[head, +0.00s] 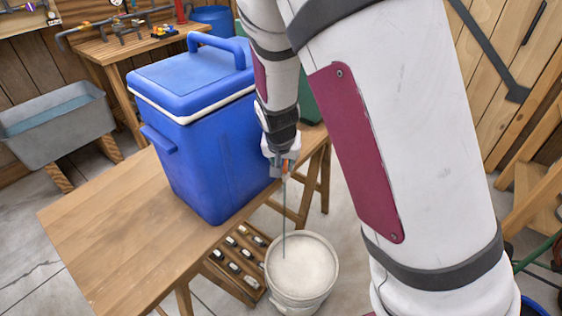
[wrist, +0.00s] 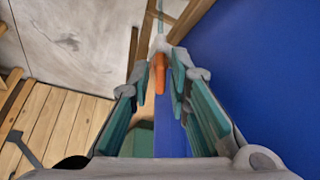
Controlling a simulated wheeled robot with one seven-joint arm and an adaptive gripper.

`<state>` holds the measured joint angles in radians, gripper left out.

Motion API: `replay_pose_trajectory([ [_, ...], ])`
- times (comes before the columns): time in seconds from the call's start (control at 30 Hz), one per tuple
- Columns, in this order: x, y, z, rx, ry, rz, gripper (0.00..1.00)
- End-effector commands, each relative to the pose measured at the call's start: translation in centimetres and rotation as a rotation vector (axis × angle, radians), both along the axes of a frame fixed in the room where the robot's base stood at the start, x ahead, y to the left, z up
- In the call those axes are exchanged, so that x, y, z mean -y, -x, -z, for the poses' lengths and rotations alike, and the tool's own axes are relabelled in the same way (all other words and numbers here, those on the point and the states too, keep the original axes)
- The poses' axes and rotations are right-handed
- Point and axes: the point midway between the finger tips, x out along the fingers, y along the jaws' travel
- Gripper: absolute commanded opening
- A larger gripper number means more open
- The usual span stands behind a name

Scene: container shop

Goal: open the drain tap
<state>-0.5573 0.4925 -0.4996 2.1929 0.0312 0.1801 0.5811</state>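The blue cooler (head: 215,160) with a white-edged lid stands on a wooden table. My gripper (head: 284,162) is low beside its right side, where an orange piece shows. In the wrist view, the orange tap handle (wrist: 159,73) lies between the fingertips of my gripper (wrist: 160,82), with small gaps on both sides. The fingers have teal pads and look open. The grey tap body (wrist: 163,48) is just beyond the handle. A thin stream (head: 284,215) runs down from the tap into a white bucket (head: 300,300) on the floor. The tap's mount is hidden.
The wooden table (head: 95,225) is bare left of the cooler. A rack of small items (head: 235,265) sits below it. A grey sink (head: 62,125) stands at the left, and a workbench (head: 115,45) with fittings stands behind. A wooden frame (head: 540,190) is at the right.

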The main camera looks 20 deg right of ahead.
Motion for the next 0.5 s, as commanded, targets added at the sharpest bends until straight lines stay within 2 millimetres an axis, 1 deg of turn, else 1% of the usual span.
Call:
replay_pose_trajectory([
  [0.3,0.03,-0.09,0.25,0.0,0.0,0.0,0.17],
  [0.33,0.03,-0.09,0.24,0.0,0.0,0.0,0.13],
  [0.4,0.03,-0.09,0.24,0.0,0.0,0.0,0.0],
  [0.5,0.03,-0.08,0.23,0.0,0.0,0.0,0.0],
])
